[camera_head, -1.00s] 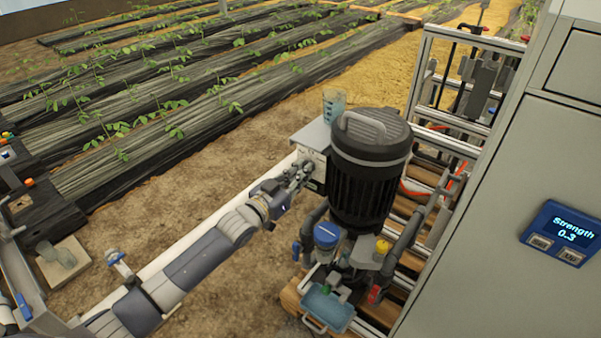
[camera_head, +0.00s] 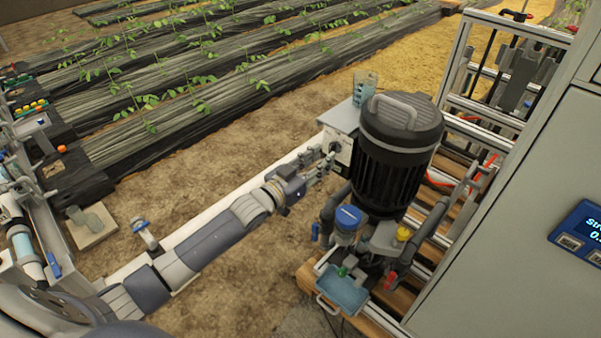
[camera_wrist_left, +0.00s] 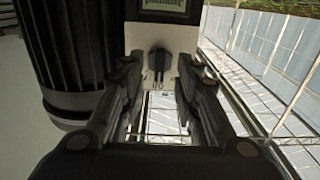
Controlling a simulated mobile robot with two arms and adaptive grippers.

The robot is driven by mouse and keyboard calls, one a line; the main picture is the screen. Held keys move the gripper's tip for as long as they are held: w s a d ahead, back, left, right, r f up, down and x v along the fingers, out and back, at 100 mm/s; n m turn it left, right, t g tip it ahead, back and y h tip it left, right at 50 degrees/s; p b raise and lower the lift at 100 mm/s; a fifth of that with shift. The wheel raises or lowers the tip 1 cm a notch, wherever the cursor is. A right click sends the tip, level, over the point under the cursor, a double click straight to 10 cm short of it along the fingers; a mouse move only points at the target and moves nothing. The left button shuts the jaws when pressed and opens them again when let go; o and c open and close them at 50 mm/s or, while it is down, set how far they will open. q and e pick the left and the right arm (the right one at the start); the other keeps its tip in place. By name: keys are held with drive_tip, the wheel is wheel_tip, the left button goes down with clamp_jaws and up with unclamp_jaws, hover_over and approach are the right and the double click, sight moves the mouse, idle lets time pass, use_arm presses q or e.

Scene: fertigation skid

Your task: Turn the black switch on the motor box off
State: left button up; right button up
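The motor box (camera_head: 343,117) is a light grey box on the left side of the large black ribbed motor (camera_head: 392,150). Its front face (camera_wrist_left: 143,37) shows in the left wrist view, with a dark label above. The black switch (camera_wrist_left: 158,60) is a small dark knob on that face; which way it is set I cannot tell. My left gripper (camera_head: 325,164) is just in front of the box face. In the left wrist view, its fingers (camera_wrist_left: 160,92) are spread apart with the switch seen between and beyond them, apparently not touched. My right gripper is not in view.
A clear beaker (camera_head: 365,86) stands on or behind the box. A blue-capped part (camera_head: 348,218), a blue tray (camera_head: 343,290) and pipes crowd below the motor. A grey cabinet (camera_head: 510,210) with a display fills the right. Bare soil (camera_head: 240,135) lies left of the box.

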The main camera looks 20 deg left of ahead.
use_arm(q)
drive_tip(key=v, duration=0.9)
drive_tip(key=shift+s, duration=0.1)
